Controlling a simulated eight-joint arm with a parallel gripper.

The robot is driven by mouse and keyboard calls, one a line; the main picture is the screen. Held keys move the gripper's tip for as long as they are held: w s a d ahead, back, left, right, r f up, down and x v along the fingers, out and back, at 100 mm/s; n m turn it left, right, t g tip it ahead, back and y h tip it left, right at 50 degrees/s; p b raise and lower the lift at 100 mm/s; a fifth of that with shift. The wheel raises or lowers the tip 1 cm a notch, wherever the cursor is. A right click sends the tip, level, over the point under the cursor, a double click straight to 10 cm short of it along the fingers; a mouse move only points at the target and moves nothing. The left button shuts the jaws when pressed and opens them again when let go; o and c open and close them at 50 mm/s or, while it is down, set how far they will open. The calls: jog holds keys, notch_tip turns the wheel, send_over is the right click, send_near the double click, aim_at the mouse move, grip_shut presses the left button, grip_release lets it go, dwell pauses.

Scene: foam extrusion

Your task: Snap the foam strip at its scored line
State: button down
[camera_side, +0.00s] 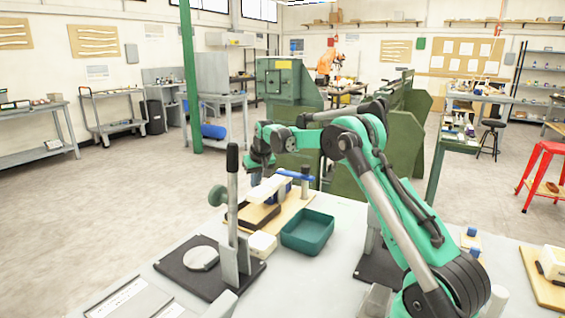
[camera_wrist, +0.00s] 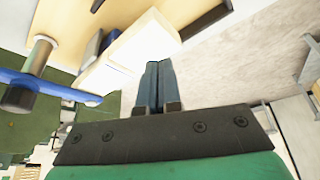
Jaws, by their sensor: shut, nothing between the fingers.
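The pale foam strip (camera_side: 268,188) lies across a dark block (camera_side: 259,216) on a wooden board in the side view. A blue clamp (camera_side: 296,175) stands at its far right end. My gripper (camera_side: 257,179) is just above and behind the strip, small and partly hidden there. In the wrist view its two blue-grey fingers (camera_wrist: 158,68) are together with nothing between them. Their tips are close to a pale piece (camera_wrist: 140,42), which looks like the strip; I cannot tell whether they touch. The clamp's blue bar (camera_wrist: 45,85) shows at the left.
A teal bin (camera_side: 308,233) stands right of the wooden board (camera_side: 290,215). An upright lever press (camera_side: 233,200) with a dark base stands at the front left. Green machines (camera_side: 285,85) stand behind the table.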

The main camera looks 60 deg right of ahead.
jog(key=shift+f, duration=1)
dwell(0.3)
jog(key=shift+r, duration=0.1)
jog(key=shift+r, duration=3.45)
